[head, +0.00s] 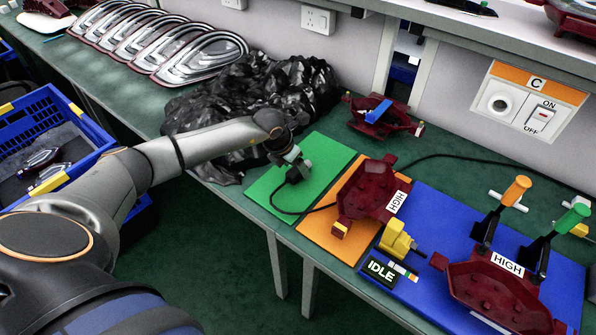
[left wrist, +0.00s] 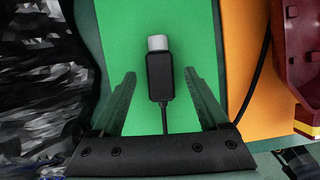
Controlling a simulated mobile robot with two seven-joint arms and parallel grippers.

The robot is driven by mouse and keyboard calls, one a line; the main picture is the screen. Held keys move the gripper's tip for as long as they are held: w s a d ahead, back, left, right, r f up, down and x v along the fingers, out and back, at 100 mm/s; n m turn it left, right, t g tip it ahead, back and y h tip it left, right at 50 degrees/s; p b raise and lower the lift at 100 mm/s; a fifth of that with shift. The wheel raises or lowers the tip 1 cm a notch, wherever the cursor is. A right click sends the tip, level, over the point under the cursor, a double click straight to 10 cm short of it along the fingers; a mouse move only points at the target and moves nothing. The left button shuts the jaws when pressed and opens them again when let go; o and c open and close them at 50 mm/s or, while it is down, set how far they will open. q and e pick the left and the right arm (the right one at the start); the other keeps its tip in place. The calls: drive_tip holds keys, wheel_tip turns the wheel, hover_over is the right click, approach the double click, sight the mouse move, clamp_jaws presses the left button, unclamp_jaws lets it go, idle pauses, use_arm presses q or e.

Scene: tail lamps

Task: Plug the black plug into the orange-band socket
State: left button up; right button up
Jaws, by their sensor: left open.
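The black plug (head: 295,174) lies on the green mat (head: 324,156), its cable trailing off to the right. My left gripper (head: 291,157) is right above it. In the left wrist view the plug (left wrist: 159,77) shows its pale grey tip pointing away, and it lies between the two spread fingers of my open left gripper (left wrist: 159,78), with a gap on either side. My right gripper is not in view.
A crumpled black bag (head: 250,95) sits left of the green mat. An orange mat (head: 330,228) with a red lamp housing (head: 365,198) lies to the right. Beyond is a blue board (head: 440,225) with clamps and an IDLE display (head: 381,270). A blue crate (head: 88,128) stands lower left.

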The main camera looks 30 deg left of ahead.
use_arm(q)
drive_tip(key=shift+x, duration=0.8)
clamp_jaws()
